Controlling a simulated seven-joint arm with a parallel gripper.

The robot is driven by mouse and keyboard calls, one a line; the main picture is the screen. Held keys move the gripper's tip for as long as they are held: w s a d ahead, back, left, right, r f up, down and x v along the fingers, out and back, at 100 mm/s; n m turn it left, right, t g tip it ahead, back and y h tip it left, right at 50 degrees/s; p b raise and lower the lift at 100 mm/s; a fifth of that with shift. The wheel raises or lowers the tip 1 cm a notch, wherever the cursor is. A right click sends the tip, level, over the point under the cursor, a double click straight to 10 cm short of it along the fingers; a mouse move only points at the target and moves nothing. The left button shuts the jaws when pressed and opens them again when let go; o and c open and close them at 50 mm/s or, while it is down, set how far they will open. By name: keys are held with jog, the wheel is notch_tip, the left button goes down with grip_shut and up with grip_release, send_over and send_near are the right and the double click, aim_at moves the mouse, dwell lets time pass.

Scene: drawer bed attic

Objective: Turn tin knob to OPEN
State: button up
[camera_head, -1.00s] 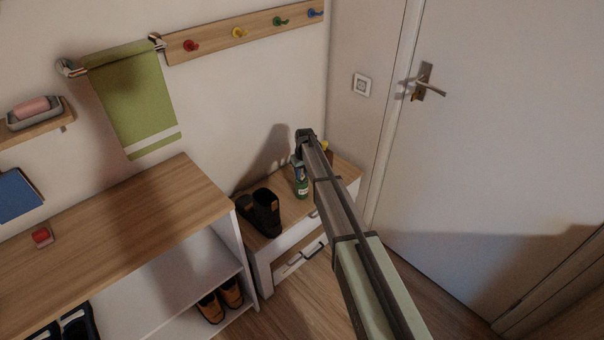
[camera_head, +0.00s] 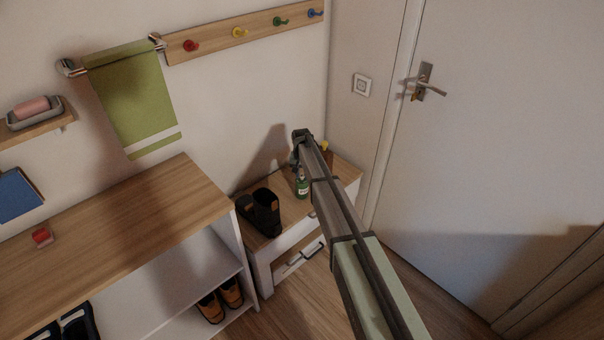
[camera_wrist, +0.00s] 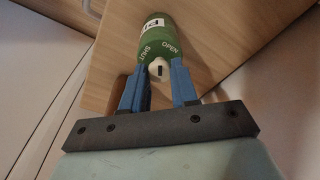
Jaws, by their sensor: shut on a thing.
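The green tin (camera_head: 302,188) stands on the low wooden bench by the wall. In the wrist view the tin (camera_wrist: 152,38) shows the words SHUT on the left and OPEN on the right of its top end. Its small white knob (camera_wrist: 157,70) carries a dark mark; I cannot tell firmly which word it points to. My gripper (camera_wrist: 159,74) is shut on the knob, with a blue finger on each side. In the head view my arm comes from the lower right, and my gripper (camera_head: 296,158) is mostly hidden beneath its end.
A small yellow-topped thing (camera_head: 325,147) is partly behind my arm. The bench (camera_head: 348,172) has a drawer below. A taller shelf (camera_head: 130,215) is to the left, the door (camera_head: 500,130) to the right.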

jog(key=shift+f+m+h, duration=0.1)
jog(key=shift+m+h, duration=0.2)
jog(key=shift+m, duration=2.1)
jog(key=shift+m+g, duration=0.3)
jog(key=shift+m, duration=1.9)
jog(key=o, duration=0.9)
